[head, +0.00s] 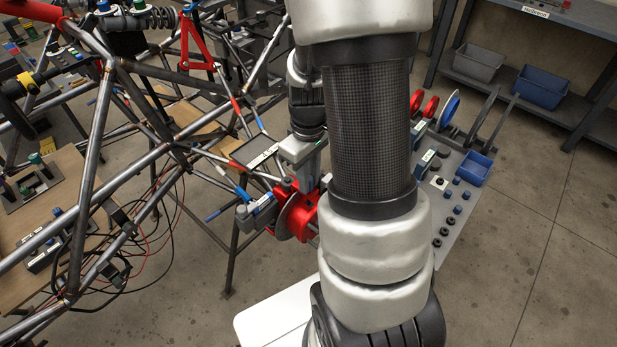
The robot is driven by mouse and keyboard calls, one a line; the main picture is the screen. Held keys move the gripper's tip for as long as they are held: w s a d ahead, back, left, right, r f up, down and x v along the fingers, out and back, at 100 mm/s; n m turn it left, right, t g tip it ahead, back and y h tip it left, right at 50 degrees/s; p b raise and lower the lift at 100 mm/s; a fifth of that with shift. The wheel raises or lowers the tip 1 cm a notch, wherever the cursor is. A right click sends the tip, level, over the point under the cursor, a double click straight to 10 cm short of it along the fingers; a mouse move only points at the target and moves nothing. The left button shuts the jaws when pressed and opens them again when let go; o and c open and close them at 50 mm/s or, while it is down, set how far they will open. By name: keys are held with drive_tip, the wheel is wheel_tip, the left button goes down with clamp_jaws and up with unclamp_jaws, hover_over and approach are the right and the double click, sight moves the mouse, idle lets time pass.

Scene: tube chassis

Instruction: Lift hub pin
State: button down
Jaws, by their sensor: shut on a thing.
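A red hub (300,214) with a grey disc on its left face sits on the end of the chassis arm, left of my arm. My gripper (290,182) is just above it, pointing down, with its fingertips close to the top of the hub. It is shut on a small part there, which I take to be the hub pin. The pin itself is mostly hidden by the fingers and the hub, and I cannot tell whether it is seated or raised. My arm hides the hub's right side.
The steel tube chassis (130,160) fills the left, with loose cables below. A grey blue-ended block (257,212) is beside the hub. A grey bench (455,205) with small parts and a blue bin (474,168) stands right. Open floor lies at the lower right.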

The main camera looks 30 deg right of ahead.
wheel_tip(320, 180, up, 3)
drive_tip(key=shift+f+p, duration=0.15)
drive_tip(key=shift+p, duration=0.55)
drive_tip(key=shift+f, duration=0.1)
drive_tip(key=c, duration=1.6)
unclamp_jaws()
wheel_tip(320, 180, up, 18)
drive_tip(key=shift+f+p, duration=0.25)
drive_tip(key=shift+p, duration=0.7)
drive_tip(key=s+a+r+m+t+p, duration=0.1)
drive_tip(key=s+a+r+t, duration=0.1)
drive_tip(key=s+a+r, duration=0.1)
drive_tip(key=s+a+r+m+t+p, duration=0.1)
drive_tip(key=s+a+r+p, duration=0.1)
drive_tip(key=a+r, duration=0.3)
drive_tip(key=s+a+r+m+t+p, duration=0.2)
drive_tip(key=s+a+r, duration=0.2)
drive_tip(key=s+r, duration=0.1)
drive_tip(key=shift+t, duration=0.3)
